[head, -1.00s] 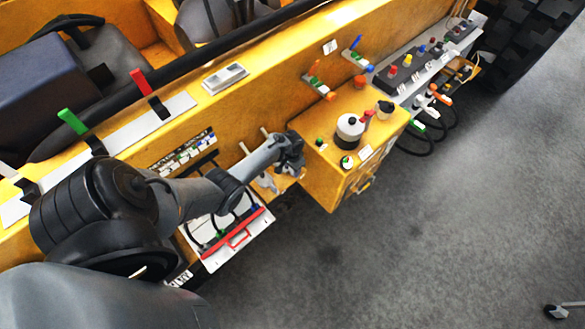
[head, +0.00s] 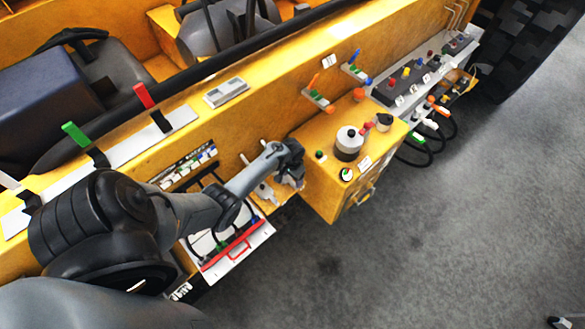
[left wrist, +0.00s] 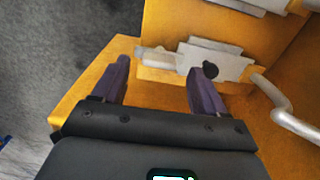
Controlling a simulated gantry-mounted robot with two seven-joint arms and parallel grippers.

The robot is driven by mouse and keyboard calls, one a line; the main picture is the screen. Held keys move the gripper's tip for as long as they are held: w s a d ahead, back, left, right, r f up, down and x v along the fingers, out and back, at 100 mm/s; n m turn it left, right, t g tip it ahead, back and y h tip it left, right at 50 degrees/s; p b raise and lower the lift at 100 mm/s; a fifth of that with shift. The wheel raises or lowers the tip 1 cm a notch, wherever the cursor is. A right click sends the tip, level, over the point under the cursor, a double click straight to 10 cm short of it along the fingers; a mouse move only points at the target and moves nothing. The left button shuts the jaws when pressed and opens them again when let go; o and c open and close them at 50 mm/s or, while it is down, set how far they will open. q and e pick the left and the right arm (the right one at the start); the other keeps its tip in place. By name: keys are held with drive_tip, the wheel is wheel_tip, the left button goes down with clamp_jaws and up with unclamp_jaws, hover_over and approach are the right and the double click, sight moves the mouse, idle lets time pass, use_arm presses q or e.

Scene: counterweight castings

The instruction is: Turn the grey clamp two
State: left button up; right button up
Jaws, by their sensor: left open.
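A pale grey clamp (left wrist: 215,60) with a round black knob and a rod-like end at its left is fixed to a yellow block in the left wrist view. Grey fittings also show beside my arm in the head view (head: 264,191). I cannot read a number, so I cannot tell which clamp is two. My left gripper (left wrist: 160,82) is open. Its fingers are spread just in front of the clamp, the right finger overlapping the clamp near the knob in the picture. The gap between them looks empty. It shows small in the head view (head: 290,172). My right gripper is not in view.
A yellow box (head: 325,195) with a white-and-black canister (head: 349,142) stands right of the gripper. A bent grey pipe (left wrist: 288,110) is close by at right. A white panel with a red handle (head: 236,250) lies below my arm. Grey floor at right is open.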

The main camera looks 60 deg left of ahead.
sight(292, 181)
use_arm(q)
wheel_tip(292, 181, up, 8)
drive_tip(key=p, duration=0.1)
idle(0.6)
